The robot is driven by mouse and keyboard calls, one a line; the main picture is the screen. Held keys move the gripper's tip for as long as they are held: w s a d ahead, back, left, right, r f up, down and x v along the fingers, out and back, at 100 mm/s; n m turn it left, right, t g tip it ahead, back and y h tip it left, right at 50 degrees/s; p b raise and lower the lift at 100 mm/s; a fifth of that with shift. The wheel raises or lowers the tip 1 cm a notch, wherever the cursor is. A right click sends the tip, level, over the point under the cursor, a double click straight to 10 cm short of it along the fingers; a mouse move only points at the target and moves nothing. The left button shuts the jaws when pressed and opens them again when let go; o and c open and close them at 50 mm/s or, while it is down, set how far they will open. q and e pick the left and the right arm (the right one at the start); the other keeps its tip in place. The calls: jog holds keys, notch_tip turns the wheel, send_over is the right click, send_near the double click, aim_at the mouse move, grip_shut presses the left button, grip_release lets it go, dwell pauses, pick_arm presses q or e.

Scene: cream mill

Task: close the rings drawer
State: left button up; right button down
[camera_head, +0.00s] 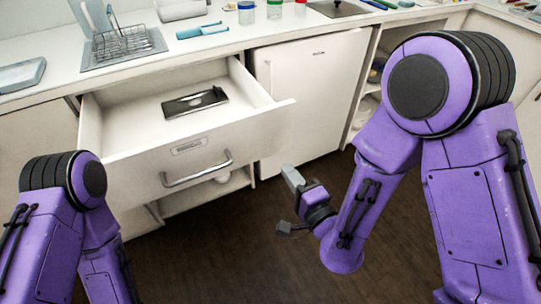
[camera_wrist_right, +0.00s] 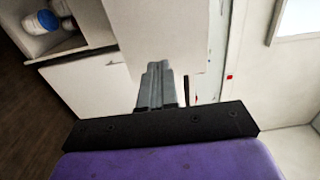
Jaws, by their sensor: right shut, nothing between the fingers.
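The rings drawer is pulled out, with its white front (camera_head: 208,142) standing well forward of the cabinet. A silver bar handle (camera_head: 197,172) and a small label plate (camera_head: 188,146) are on the front. A dark flat object with a lighter piece on it (camera_head: 195,102) lies inside. My right gripper (camera_head: 291,176) is shut and empty, just right of the drawer front's right end and lower in the picture. In the right wrist view its fingers (camera_wrist_right: 154,85) are together, pointing at a pale panel (camera_wrist_right: 158,32); contact cannot be told. My left gripper is out of view.
A white door (camera_head: 312,92) stands right of the drawer, then open shelves (camera_head: 370,90). A dish rack (camera_head: 122,45) and a light blue item (camera_head: 200,30) are on the counter above. Dark wooden floor (camera_head: 215,245) is clear before the drawer.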

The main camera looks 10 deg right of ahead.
aim_at(265, 139)
jog(key=p+x, duration=0.1)
jog(key=x, duration=0.8)
jog(key=shift+w+f+p, duration=0.1)
jog(key=shift+w+p, duration=0.2)
jog(key=shift+w, duration=0.05)
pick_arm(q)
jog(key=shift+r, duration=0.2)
pick_arm(e)
jog(key=shift+w+a, duration=0.15)
jog(key=shift+w, duration=0.25)
